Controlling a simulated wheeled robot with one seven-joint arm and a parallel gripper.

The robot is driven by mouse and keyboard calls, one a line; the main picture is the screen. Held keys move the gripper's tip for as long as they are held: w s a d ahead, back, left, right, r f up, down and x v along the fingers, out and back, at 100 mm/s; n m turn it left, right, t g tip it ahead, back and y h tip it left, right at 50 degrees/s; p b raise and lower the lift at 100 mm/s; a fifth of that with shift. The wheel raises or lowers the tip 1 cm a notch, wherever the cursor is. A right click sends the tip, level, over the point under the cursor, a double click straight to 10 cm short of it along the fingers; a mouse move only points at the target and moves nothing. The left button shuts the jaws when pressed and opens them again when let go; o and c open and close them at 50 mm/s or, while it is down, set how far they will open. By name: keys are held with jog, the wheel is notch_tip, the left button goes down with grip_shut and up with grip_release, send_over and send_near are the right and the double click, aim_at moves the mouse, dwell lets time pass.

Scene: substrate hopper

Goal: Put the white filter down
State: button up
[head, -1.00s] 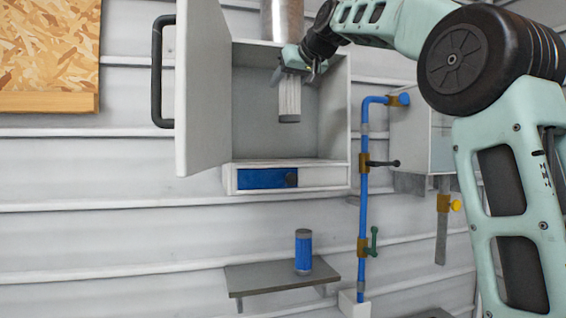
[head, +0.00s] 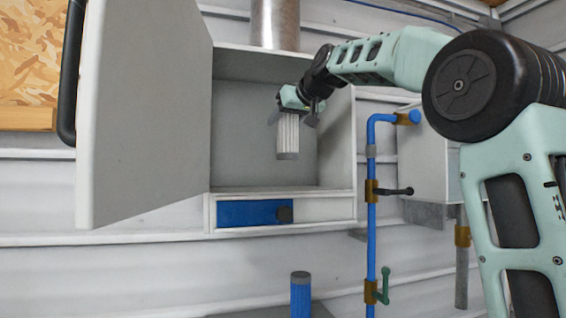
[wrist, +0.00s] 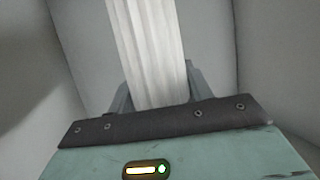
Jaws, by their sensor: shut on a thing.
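The white filter (head: 288,135) is a pleated white cylinder with a grey end cap at its bottom. My gripper (head: 292,112) is shut on its upper part, and the filter hangs upright. It is in front of or inside the open cabinet (head: 232,120), apart from the cabinet floor. In the wrist view the pleated filter (wrist: 145,50) stands between the two fingers of my gripper (wrist: 155,88), with pale grey cabinet walls around it.
The cabinet door (head: 145,115) stands open at the left. A blue filter (head: 300,295) stands on a grey shelf (head: 262,313) below. Blue pipe (head: 371,230) with valve handles runs at the right. A metal duct (head: 275,22) rises above the cabinet.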

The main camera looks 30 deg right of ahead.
aim_at(286, 145)
jog(key=shift+f+p, duration=0.35)
jog(key=shift+f, duration=3.25)
jog(key=shift+f, duration=0.15)
jog(key=o, duration=1.1)
jog(key=shift+c, duration=0.2)
jog(key=shift+r, duration=0.25)
jog(key=shift+s+b, duration=0.3)
jog(key=shift+s, duration=0.05)
jog(key=b+v, duration=0.4)
jog(key=v, duration=0.7)
jog(key=shift+s, duration=0.2)
